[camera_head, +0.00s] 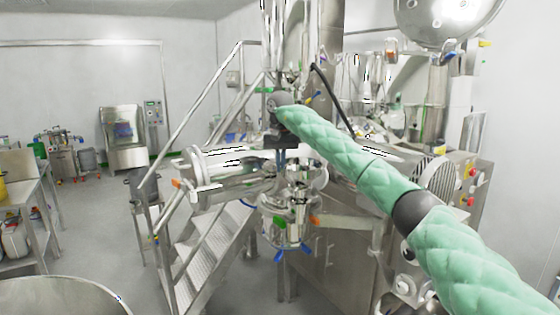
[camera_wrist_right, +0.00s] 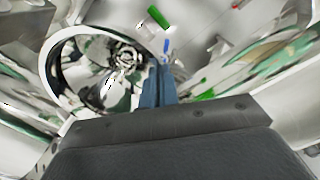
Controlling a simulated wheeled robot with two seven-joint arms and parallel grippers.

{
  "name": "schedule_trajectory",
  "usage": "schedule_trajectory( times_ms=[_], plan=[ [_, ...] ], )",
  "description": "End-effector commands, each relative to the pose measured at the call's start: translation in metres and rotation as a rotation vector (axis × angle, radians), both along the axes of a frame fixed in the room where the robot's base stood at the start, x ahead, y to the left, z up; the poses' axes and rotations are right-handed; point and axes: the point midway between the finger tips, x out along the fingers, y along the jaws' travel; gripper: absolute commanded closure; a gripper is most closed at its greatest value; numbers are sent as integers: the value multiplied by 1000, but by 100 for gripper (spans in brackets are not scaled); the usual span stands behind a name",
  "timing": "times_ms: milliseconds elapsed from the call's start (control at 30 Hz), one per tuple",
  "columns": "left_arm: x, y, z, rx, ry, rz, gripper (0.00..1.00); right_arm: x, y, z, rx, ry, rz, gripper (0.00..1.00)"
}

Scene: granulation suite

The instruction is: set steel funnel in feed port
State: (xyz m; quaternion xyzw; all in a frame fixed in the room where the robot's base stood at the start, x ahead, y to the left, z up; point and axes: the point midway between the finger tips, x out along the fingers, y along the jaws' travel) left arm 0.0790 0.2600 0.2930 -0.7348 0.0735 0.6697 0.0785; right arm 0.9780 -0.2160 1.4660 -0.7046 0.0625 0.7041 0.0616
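The steel funnel (camera_head: 308,174) is a shiny, wide-mouthed piece below my right gripper (camera_head: 281,157) in the head view. In the right wrist view I look into the round, mirror-like mouth of the funnel (camera_wrist_right: 88,88). The blue fingers of my right gripper (camera_wrist_right: 158,82) are close together at the right side of its rim, and look shut on it. The feed port (camera_head: 291,212) appears as a round steel fitting with orange, green and blue handles, just under the funnel. I cannot tell whether funnel and port touch. My left gripper is not in view.
Steel stairs with handrails (camera_head: 207,245) stand left of the port. A horizontal steel vessel (camera_head: 222,168) lies close on the left, and a steel machine cabinet (camera_head: 335,245) is behind and right. A large round drum rim (camera_head: 60,284) is at the lower left. Open floor shows at left.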

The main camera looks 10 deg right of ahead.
Motion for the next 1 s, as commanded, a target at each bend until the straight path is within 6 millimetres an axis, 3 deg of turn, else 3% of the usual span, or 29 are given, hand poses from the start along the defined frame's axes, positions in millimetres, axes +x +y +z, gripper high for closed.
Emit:
schedule_trajectory(
  times_ms=[533,1000],
  plan=[
    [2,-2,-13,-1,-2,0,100,0,0,-34,0,-1,-1,100],
    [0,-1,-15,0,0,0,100,0,0,-39,0,-1,0,100]
  ],
)
